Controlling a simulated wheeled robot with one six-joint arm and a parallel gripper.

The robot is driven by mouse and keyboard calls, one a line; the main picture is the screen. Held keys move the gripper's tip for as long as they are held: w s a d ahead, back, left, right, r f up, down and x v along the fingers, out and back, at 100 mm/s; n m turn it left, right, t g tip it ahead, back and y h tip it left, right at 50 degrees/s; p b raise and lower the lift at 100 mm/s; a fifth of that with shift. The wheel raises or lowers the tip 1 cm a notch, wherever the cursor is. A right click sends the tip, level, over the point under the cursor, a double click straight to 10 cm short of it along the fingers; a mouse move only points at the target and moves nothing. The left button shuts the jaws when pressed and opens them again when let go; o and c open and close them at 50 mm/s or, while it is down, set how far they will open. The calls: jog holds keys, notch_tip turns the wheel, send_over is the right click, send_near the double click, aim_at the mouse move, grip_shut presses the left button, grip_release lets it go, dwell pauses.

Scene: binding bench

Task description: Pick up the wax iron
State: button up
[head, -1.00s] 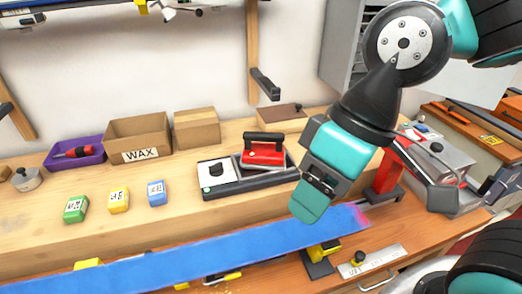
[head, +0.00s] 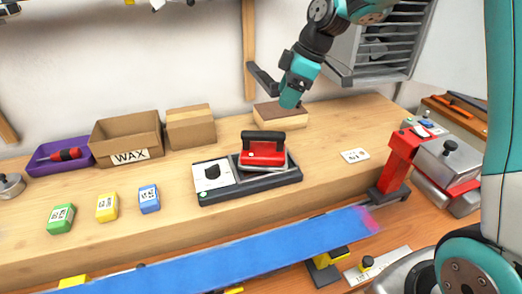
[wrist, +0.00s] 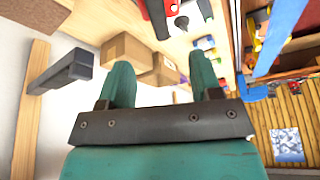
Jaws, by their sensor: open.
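The wax iron (head: 263,150) is red with a black handle. It sits upright on its dark stand with a white control box (head: 213,175) at the left, on the wooden bench. My gripper (head: 290,102) is at the back of the bench, beyond the iron and to its right, near a flat wooden block. In the wrist view my gripper (wrist: 160,75) shows two teal fingers spread apart with nothing between them. Part of the red iron (wrist: 155,15) shows at the top edge of the wrist view.
A WAX box (head: 127,140), a plain carton (head: 190,127) and a purple tray (head: 50,165) stand at the back left. Green, yellow and blue wax blocks (head: 149,199) lie in front. A blue ski (head: 240,255) runs along the front. A red clamp (head: 400,160) stands at the right.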

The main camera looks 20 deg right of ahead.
aim_at(264, 132)
jog(key=p+x, duration=0.2)
jog(key=x, duration=0.6)
jog(key=shift+d+f, duration=0.1)
jog(key=shift+f, duration=0.05)
jog(key=p+x, duration=0.1)
jog(key=x, duration=0.1)
jog(key=p+x, duration=0.1)
jog(key=x, duration=0.1)
jog(key=shift+w+a, duration=0.25)
jog(key=shift+a, duration=0.05)
jog(key=shift+w+a+f, duration=0.1)
jog(key=shift+a+f, duration=0.05)
jog(key=shift+f, duration=0.3)
grip_shut()
jog(key=shift+r, duration=0.15)
